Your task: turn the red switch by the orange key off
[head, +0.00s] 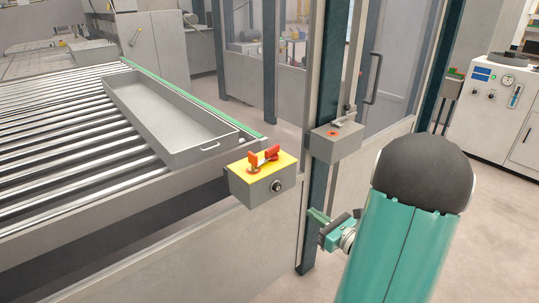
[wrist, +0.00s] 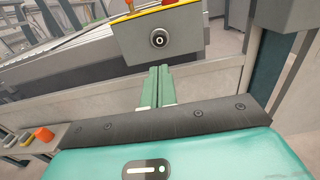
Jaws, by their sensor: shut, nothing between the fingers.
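A grey box with a yellow top (head: 242,186) stands at the corner of the roller table. Two red-orange handles sit close together on its top, one at the left (head: 253,161) and a redder one at the right (head: 272,153); which is the switch and which the key is hard to tell. A round black-and-white fitting (head: 277,186) is on its front; it also shows in the wrist view (wrist: 159,39). There the handles are mostly cut off at the top edge. My gripper (head: 318,215) is shut and empty, below and right of the box, apart from it. Its fingers (wrist: 158,72) point toward the box front.
A grey box with a red button (head: 333,133) is on the dark post right of the yellow-topped box. A shallow metal tray (head: 200,155) lies on the rollers (head: 60,130). Small orange and white things (wrist: 42,134) lie at the wrist view's lower left. Open floor is at right.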

